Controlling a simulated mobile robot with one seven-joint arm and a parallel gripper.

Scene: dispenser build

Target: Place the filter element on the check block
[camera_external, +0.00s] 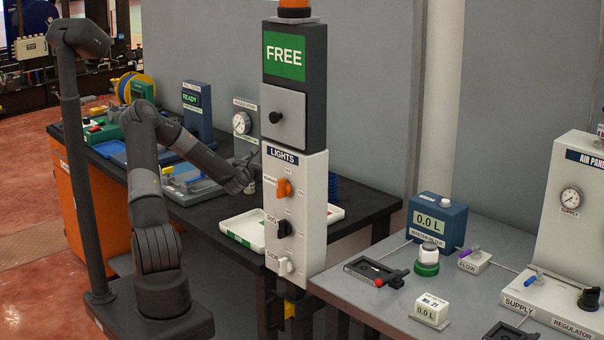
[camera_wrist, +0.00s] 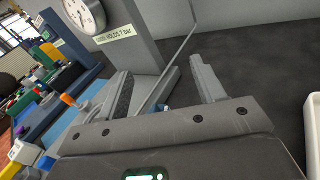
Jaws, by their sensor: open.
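My gripper (camera_external: 243,176) is above the dark bench, left of the lights column, in front of the gauge stand. In the wrist view my gripper (camera_wrist: 163,88) has its two grey fingers wide apart, with nothing held between them. A small blue-tipped thing shows low between the fingers, too small to name. I cannot pick out the filter element for sure in either view. A small pale thing shows just below my gripper in the outside view, too small to identify. I cannot tell which thing is the check block.
A gauge stand (camera_wrist: 138,38) with a labelled upright is close to my left finger. A white tray (camera_external: 232,234) lies on the bench, partly behind the lights column (camera_external: 297,210). A blue READY unit (camera_external: 197,110) stands at the back. Bare dark bench is right of my fingers.

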